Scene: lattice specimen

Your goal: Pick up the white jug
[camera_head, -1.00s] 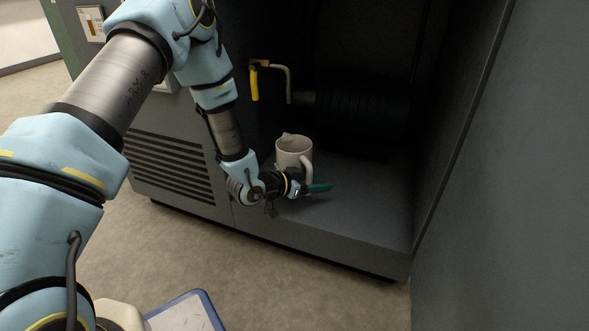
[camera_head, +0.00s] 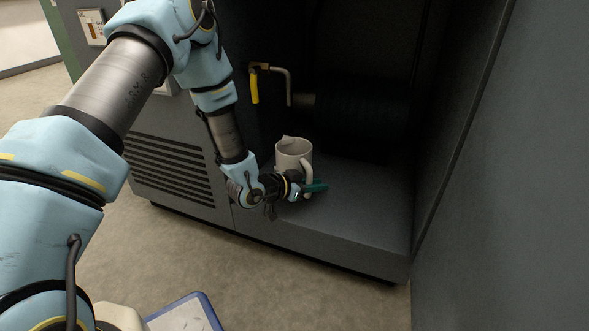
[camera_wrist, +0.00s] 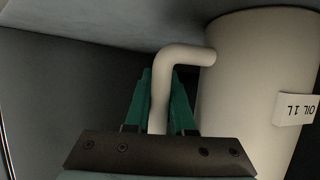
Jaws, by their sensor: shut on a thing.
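The white jug (camera_head: 293,151) stands upright on the floor of the dark cabinet, with its spout at the back left and its handle toward the front right. My gripper (camera_head: 316,187) reaches in low from the left, at the jug's handle. In the wrist view the jug's body (camera_wrist: 245,80) fills the right side and bears a label reading "OIL 1L". Its handle (camera_wrist: 160,95) runs down between the green fingers of my gripper (camera_wrist: 163,105), which are shut on it. The handle's lower end is hidden behind the gripper's dark palm plate.
A pipe with a yellow lever (camera_head: 254,85) sticks out above and left of the jug. A dark ribbed cylinder (camera_head: 355,120) lies behind it. The cabinet floor (camera_head: 365,215) is clear to the right, up to the side wall. A blue-edged tray (camera_head: 208,305) is below.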

